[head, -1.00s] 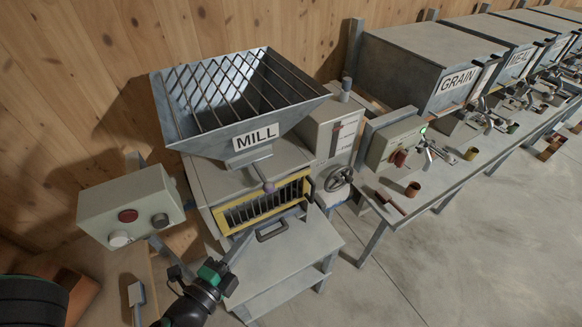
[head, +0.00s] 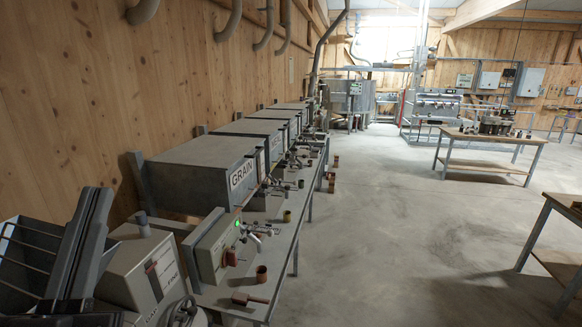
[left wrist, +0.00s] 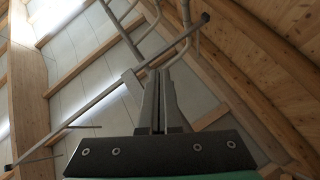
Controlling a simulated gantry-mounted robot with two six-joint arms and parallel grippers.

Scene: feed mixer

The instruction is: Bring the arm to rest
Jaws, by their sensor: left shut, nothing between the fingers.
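My left gripper (head: 92,200) rises from the bottom left corner of the head view, close to the camera, fingers pointing up. It stands in front of the mill hopper (head: 22,262) and hides part of it. In the left wrist view the two grey fingers (left wrist: 161,75) are together with nothing between them. Behind them are the roof beams and pale ceiling panels. The gripper touches nothing that I can see. My right gripper is in neither view.
A grey control box with a green light (head: 212,245) stands on the long bench, with the GRAIN bin (head: 190,165) and further bins along the wall. A small brown cup (head: 262,274) sits near the bench edge. The floor (head: 400,240) to the right is clear, with tables beyond.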

